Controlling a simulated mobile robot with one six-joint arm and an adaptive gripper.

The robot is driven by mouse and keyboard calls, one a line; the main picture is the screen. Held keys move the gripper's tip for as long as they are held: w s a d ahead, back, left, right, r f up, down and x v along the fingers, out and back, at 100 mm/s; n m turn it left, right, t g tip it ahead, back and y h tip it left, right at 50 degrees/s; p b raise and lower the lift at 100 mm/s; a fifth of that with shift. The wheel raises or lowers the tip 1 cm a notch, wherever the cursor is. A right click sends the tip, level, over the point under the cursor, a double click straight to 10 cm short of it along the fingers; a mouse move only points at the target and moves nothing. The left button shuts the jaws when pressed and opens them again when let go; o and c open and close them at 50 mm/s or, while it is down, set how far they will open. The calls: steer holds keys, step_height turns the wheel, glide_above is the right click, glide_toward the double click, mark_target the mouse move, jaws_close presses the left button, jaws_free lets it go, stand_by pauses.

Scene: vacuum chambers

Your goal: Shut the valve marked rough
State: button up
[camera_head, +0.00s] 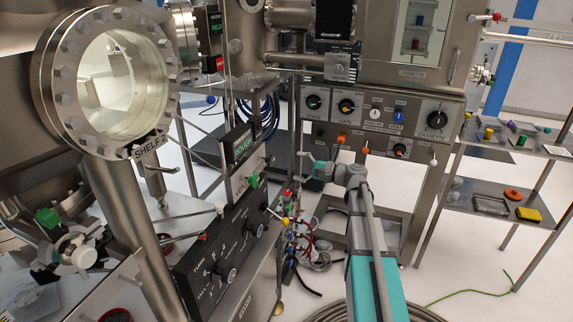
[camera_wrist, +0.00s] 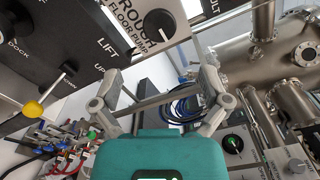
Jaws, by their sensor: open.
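In the wrist view a white plate lettered ROUGH, FLOOR PUMP carries a black round knob (camera_wrist: 160,23) with a pale mark. It sits at the top, beyond my fingertips, with no contact visible. My gripper (camera_wrist: 160,75) is open and empty, its two grey fingers spread apart. In the head view my gripper (camera_head: 311,165) is in the middle, pointing left toward the dark panel column, apart from it. There a green-lit sign reading ROUGH (camera_head: 241,145) stands on that column. Which handle the sign belongs to I cannot tell.
A yellow-tipped lever (camera_wrist: 33,109) is at left in the wrist view, beside LIFT lettering. A black control panel (camera_head: 222,255) with knobs stands left of my arm. Cables and coloured fittings (camera_head: 297,235) crowd below my gripper. A steel shelf (camera_head: 470,190) is at right.

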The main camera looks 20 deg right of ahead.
steer(key=shift+v, duration=1.55)
steer(key=s+a+f+n+g+h, duration=0.8)
steer(key=s+a+f+g, duration=0.1)
steer(key=s+a+f, duration=0.55)
steer(key=s+d+f+n+g+h, duration=0.2)
steer(key=s+f+n+h, duration=0.2)
steer(key=s+h, duration=0.35)
step_height(320, 180, up, 14)
steer(key=p, duration=1.3)
steer(key=shift+s+d+y+p, duration=0.2)
steer(key=shift+y+p, duration=0.2)
steer(key=shift+y, duration=0.05)
steer(key=shift+f, duration=0.2)
